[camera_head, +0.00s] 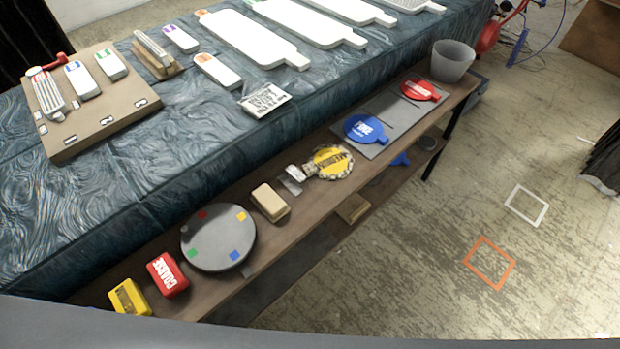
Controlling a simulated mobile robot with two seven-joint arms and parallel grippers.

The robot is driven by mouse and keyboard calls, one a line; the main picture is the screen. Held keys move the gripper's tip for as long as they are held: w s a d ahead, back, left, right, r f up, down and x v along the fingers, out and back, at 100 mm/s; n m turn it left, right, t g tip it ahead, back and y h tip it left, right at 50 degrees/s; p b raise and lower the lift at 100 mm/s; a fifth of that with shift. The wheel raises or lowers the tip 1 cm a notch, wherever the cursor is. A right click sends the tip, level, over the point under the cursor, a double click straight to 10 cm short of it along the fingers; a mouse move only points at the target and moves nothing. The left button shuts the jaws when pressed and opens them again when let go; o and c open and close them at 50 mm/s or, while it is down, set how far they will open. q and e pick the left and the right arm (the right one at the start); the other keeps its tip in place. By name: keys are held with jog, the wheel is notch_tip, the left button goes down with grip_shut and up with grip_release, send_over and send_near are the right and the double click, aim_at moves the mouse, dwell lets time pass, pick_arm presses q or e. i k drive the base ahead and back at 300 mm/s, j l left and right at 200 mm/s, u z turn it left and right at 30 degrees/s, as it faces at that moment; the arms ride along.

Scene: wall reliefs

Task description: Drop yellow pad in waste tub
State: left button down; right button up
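A grey round disc (216,238) lies on the narrow wooden shelf and carries small coloured squares. The yellow square pad (241,216) is on its upper right part, with red, green and blue squares elsewhere on the disc. An open grey tub (453,61), likely the waste tub, stands upright at the far right end of the shelf. Its floor is not clearly visible. Neither of my grippers is in view.
Between disc and tub are a cream block (269,202), a yellow round piece (333,162), a blue paddle (366,130) and a red paddle (420,90). A red block (167,274) and yellow block (129,298) sit left. A blue-draped table (200,140) stands behind.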

aim_at(331, 161)
jog(key=i+l+u, duration=0.15)
jog(key=l+u, duration=0.6)
jog(key=i+l+u, duration=0.15)
jog(key=l, duration=0.25)
jog(key=l+u, duration=0.15)
jog(key=l, duration=2.05)
jog(key=i+u, duration=0.05)
